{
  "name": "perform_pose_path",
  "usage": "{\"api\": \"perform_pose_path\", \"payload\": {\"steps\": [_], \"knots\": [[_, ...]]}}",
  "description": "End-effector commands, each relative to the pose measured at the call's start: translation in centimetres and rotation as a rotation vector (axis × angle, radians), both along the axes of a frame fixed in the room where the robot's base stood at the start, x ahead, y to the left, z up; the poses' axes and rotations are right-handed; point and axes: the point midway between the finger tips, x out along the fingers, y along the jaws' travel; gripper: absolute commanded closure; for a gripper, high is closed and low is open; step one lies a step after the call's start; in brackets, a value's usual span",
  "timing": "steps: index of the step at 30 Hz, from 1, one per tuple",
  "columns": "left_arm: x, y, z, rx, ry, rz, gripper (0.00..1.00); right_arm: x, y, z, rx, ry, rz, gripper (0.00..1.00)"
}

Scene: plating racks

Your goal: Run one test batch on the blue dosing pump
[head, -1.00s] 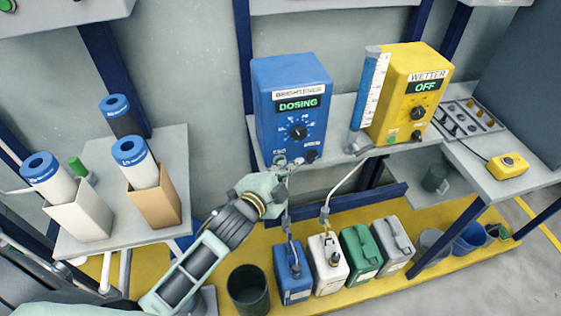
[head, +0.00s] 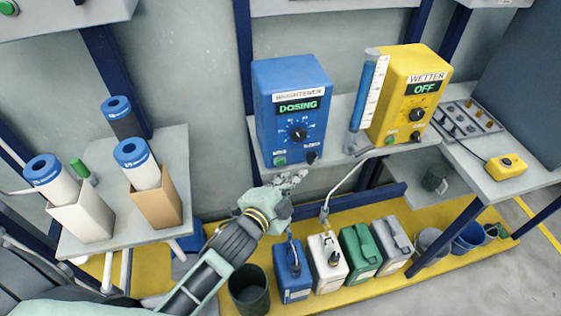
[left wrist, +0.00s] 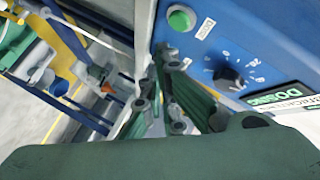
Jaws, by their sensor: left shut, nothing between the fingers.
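The blue dosing pump (head: 292,108) stands on the wall shelf. Its label reads BRIGHTENER and its display (head: 298,106) reads DOSING in green. A dial (head: 298,134) sits below the display, with a green button (head: 280,161) at lower left and a black knob (head: 312,157) at lower right. My left gripper (head: 294,179) is shut and empty, just below the pump's lower front and apart from the green button. In the left wrist view its fingers (left wrist: 172,115) are below the green button (left wrist: 181,18) and the dial (left wrist: 229,74). My right gripper is not in view.
A yellow pump (head: 410,95) labelled WETTER reads OFF, beside a blue measuring tube (head: 369,92). Blue (head: 293,272), white (head: 328,264), green (head: 360,250) and grey (head: 392,244) canisters stand below on the yellow platform. A side shelf (head: 92,243) holds filter cartridges. A dark bin (head: 248,290) stands near my arm.

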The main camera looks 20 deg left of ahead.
Motion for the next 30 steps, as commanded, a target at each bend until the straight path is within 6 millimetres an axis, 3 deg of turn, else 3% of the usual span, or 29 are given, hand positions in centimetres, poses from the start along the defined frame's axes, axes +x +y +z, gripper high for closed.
{"api": "perform_pose_path", "payload": {"steps": [10, 30], "knots": [[-2.5, -1.7, 0.1, 0.0, 0.0, 0.0, 1.0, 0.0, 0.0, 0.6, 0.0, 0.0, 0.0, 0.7], [-2.6, -1.7, 0.1, 0.001, -0.002, -0.001, 1.0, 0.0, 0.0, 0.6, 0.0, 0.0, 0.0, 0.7]]}}
